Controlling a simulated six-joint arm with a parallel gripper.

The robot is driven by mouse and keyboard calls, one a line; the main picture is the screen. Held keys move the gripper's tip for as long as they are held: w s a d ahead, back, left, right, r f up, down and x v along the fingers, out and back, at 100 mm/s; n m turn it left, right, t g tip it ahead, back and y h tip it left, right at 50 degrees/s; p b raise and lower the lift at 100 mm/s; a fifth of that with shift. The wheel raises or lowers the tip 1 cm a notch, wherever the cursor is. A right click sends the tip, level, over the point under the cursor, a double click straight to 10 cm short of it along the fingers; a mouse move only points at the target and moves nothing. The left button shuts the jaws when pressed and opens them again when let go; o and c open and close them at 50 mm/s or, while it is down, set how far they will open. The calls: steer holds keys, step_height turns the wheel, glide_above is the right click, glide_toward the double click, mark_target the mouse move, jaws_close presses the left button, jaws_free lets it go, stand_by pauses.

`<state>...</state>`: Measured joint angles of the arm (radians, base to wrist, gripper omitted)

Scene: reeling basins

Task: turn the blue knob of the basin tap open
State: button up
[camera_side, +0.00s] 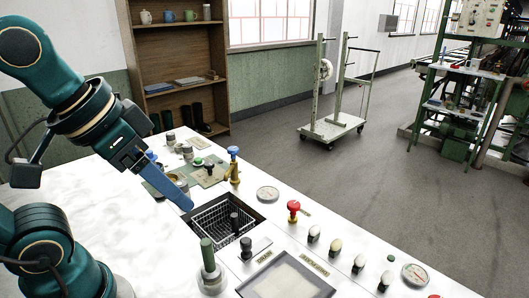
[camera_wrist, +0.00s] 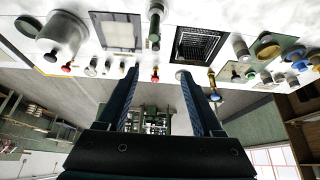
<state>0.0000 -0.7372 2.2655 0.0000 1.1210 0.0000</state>
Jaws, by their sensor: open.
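The basin tap is a brass fitting (camera_side: 234,173) with a blue knob (camera_side: 233,151) on top, standing upright at the far edge of the sunken basin (camera_side: 258,215). In the wrist view the blue knob (camera_wrist: 215,97) appears just right of the right finger, outside the jaws. My gripper (camera_side: 188,204) points down and to the right beside the basin's left edge, apart from the tap. In the wrist view my gripper (camera_wrist: 157,74) is open, with nothing held between its fingers. In the side view one finger hides the other.
A red-knobbed valve (camera_side: 293,208) stands right of the basin. A black-handled lever (camera_side: 246,246) and a green-topped post (camera_side: 207,255) stand in front. Small pots (camera_side: 187,152) and a dial gauge (camera_side: 267,194) are also on the white counter (camera_side: 90,185).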

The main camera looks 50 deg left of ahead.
steer(key=w+a+r+n+t+y, duration=0.1)
steer(key=w+a+n+t+y, duration=0.2)
steer(key=w, duration=0.8)
steer(key=n+t+y, duration=0.2)
steer(key=t+y, duration=0.2)
steer(key=t, duration=0.4)
glide_above(230, 152)
steer(key=f, duration=0.1)
steer(key=shift+m, duration=0.3)
steer(key=f, duration=1.2)
steer(key=shift+s+d+f, duration=0.1)
steer(key=shift+s+f, duration=0.15)
steer(key=shift+f, duration=0.15)
steer(key=shift+x, duration=2.55)
jaws_close()
